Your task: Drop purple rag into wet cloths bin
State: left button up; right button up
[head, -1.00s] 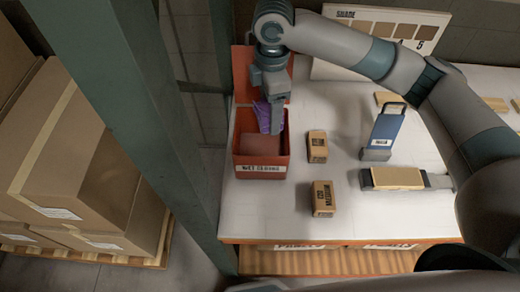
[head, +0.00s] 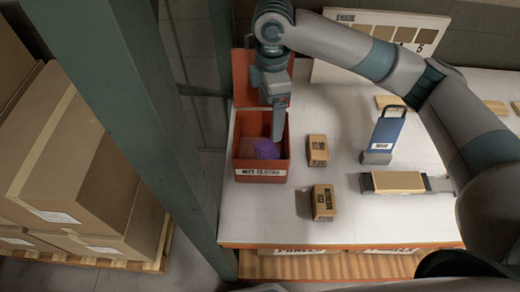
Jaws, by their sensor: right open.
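The purple rag (head: 266,149) lies inside the red wet cloths bin (head: 262,172), at the left end of the white table. The bin is open, with its lid raised at the back and a white label on its front. My right gripper (head: 278,136) points down over the bin's right side, just beside the rag. It is open and no longer holds the rag. A reddish-brown cloth or surface also shows inside the bin.
Two small tan boxes (head: 317,150) (head: 323,202) stand right of the bin. A shade board (head: 330,70) stands behind. A green post (head: 130,110) rises left of the table.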

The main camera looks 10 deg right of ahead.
notch_tip(320, 180, up, 17)
jog(key=b, duration=0.3)
jog(key=shift+f+b, duration=0.2)
jog(key=shift+b, duration=0.2)
dwell(0.7)
